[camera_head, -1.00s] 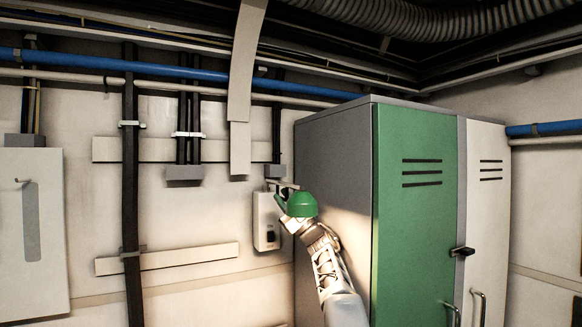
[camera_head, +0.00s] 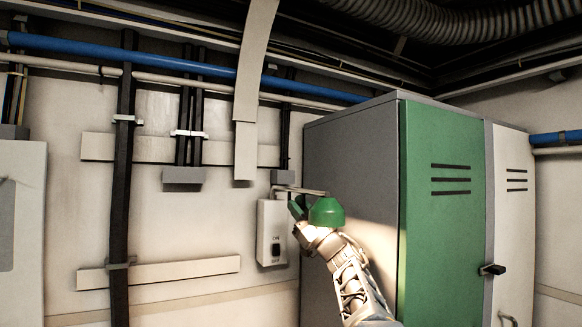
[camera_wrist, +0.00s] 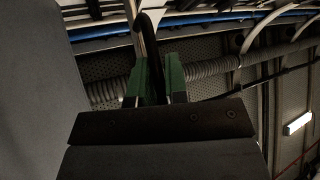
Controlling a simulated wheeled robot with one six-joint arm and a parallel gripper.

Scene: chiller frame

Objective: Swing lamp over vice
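The lamp has a green dome shade (camera_head: 327,211) on a thin pale swing arm (camera_head: 302,190) reaching right from a bracket on the wall. Its light falls on the side of the cabinet. My gripper (camera_head: 297,207) is just left of the shade, at the lamp, with my arm coming up from below. In the wrist view, the green fingers of my gripper (camera_wrist: 157,82) stand close on both sides of a dark curved bar (camera_wrist: 150,35), which fills the gap between them. They look shut on this part of the lamp. The vice is not in view.
A tall cabinet (camera_head: 345,140) with a green door (camera_head: 440,240) stands close right of the lamp. A switch box (camera_head: 271,250) hangs on the wall below the bracket. Pipes and a ribbed duct (camera_head: 450,15) run overhead. The wall to the left holds conduits.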

